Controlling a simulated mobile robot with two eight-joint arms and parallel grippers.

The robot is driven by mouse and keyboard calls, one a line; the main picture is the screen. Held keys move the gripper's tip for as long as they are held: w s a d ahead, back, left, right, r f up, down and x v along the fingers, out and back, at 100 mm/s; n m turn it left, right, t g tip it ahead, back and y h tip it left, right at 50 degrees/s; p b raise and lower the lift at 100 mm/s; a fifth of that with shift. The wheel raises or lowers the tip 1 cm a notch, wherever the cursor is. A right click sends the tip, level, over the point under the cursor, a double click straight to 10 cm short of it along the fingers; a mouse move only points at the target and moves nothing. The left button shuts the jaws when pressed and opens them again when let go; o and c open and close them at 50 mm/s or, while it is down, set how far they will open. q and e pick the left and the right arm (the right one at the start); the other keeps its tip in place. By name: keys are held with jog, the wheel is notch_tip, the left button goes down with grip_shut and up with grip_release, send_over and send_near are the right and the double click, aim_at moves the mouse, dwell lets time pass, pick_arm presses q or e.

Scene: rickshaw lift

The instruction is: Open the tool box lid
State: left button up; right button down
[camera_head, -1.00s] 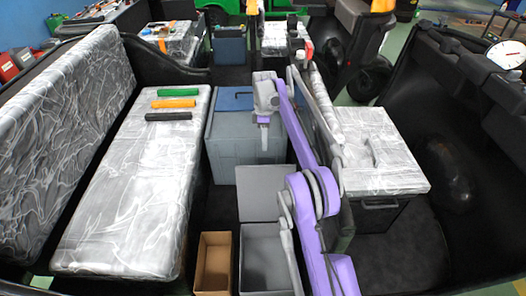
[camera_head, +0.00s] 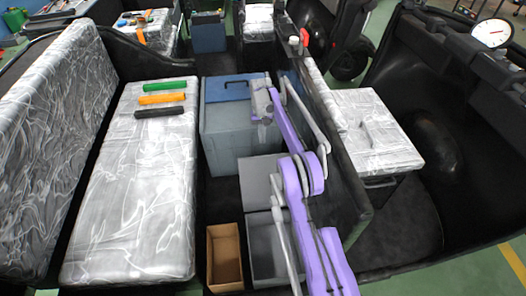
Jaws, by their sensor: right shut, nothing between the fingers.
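A large grey box with a blue top (camera_head: 237,88) and a black handle stands in the middle of the vehicle floor; it looks like the tool box, and its top is closed. My right arm, purple and grey, comes in from the lower right. My right gripper (camera_head: 266,118) is shut and empty, pointing down at the box's right side in the picture; I cannot tell whether it touches the box. The arm hides part of the box's right side. My left gripper is not in view.
A smaller grey open box (camera_head: 265,247) with a raised panel and an open brown carton (camera_head: 225,257) stand in front. A padded bench (camera_head: 135,200) on the left bears green, orange and black cylinders. A black partition (camera_head: 345,180) stands right of my arm.

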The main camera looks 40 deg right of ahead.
aim_at(266, 156)
jog(key=shift+s+a+f, duration=0.55)
jog(key=shift+s+f, duration=0.35)
jog(key=shift+s+a+f, duration=0.5)
jog(key=shift+s+f, duration=0.35)
jog(key=shift+f, duration=0.05)
jog(key=shift+s, duration=0.1)
jog(key=shift+t+h, duration=0.3)
jog(key=shift+t, duration=0.2)
jog(key=shift+s+a+r+b, duration=0.3)
jog(key=shift+s+a, duration=0.2)
jog(key=shift+s, duration=0.35)
jog(key=shift+s+a+r+b, duration=0.15)
jog(key=shift+s+a+r, duration=0.3)
jog(key=shift+s, duration=0.35)
jog(key=shift+s+a+r+b, duration=0.3)
jog(key=shift+s+a, duration=0.2)
jog(key=shift+s, duration=0.35)
jog(key=shift+r, duration=0.1)
